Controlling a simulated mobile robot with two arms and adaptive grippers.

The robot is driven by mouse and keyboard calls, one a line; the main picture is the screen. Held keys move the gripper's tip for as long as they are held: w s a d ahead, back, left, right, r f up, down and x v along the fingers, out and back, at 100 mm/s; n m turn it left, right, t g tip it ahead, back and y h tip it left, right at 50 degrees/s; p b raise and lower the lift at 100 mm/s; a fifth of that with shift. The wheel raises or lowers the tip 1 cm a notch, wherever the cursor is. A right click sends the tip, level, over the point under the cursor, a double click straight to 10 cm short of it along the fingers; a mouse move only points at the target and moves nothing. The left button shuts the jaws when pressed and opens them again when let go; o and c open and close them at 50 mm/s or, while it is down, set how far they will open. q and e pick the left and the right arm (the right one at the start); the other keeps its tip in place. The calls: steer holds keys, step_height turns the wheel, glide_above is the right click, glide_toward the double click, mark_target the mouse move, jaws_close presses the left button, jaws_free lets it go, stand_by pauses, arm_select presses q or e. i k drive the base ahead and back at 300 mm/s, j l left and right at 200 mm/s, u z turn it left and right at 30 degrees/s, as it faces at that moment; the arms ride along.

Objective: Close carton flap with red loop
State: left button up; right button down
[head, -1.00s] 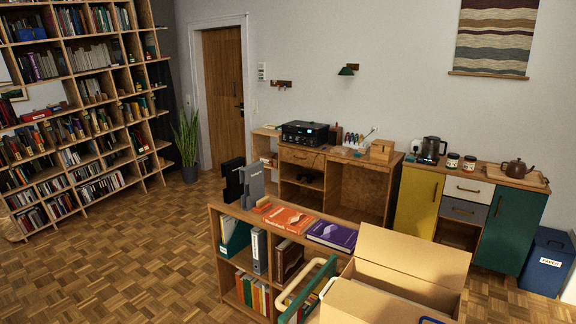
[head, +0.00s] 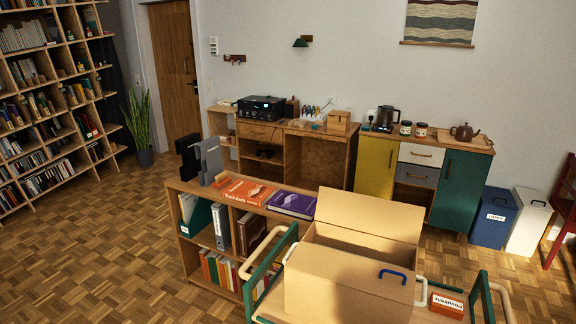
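An open brown cardboard carton (head: 345,284) stands on a trolley (head: 266,272) at the bottom centre of the head view. Its far flap (head: 370,214) stands up, leaning back. A blue loop (head: 393,274) is on the near side, and a white loop (head: 422,291) is at the right side. A pale loop (head: 291,252) shows at the left side. I see no red loop; the outer face of the far flap is hidden. The carton's inside is partly visible, its bottom hidden. Neither of my grippers is in view.
A small red-and-white box (head: 447,304) lies on the trolley right of the carton. A low bookshelf (head: 215,232) with books and binders stands close behind left. Cabinets (head: 461,192) and two bins (head: 493,217) line the wall. Parquet floor is free at left and right.

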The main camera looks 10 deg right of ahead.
mark_target(398, 221)
steer(key=k+l+u, duration=0.1)
steer(key=l, duration=0.25)
steer(key=l+u, duration=0.15)
steer(key=l, duration=0.2)
steer(key=k+l+u, duration=0.25)
steer(key=l, duration=0.35)
steer(key=l+u, duration=0.15)
steer(key=l, duration=0.35)
steer(key=l+u, duration=0.2)
steer(key=l, duration=0.25)
steer(key=k+l+u, duration=0.15)
steer(key=l, duration=0.35)
steer(key=l+u, duration=0.2)
steer(key=l, duration=0.25)
steer(key=k+l+u, duration=0.15)
steer(key=l, duration=0.3)
steer(key=l+u, duration=0.3)
steer(key=l, duration=0.6)
steer(key=l+u, duration=0.25)
steer(key=l, duration=0.7)
steer(key=l+u, duration=0.3)
steer(key=l, duration=0.6)
steer(key=k+l+u, duration=0.2)
steer(key=l, duration=0.35)
steer(key=k+l+u, duration=0.25)
steer(key=k+l, duration=0.15)
steer(key=k+l+u, duration=0.2)
steer(key=k+l, duration=0.15)
steer(key=l, duration=0.2)
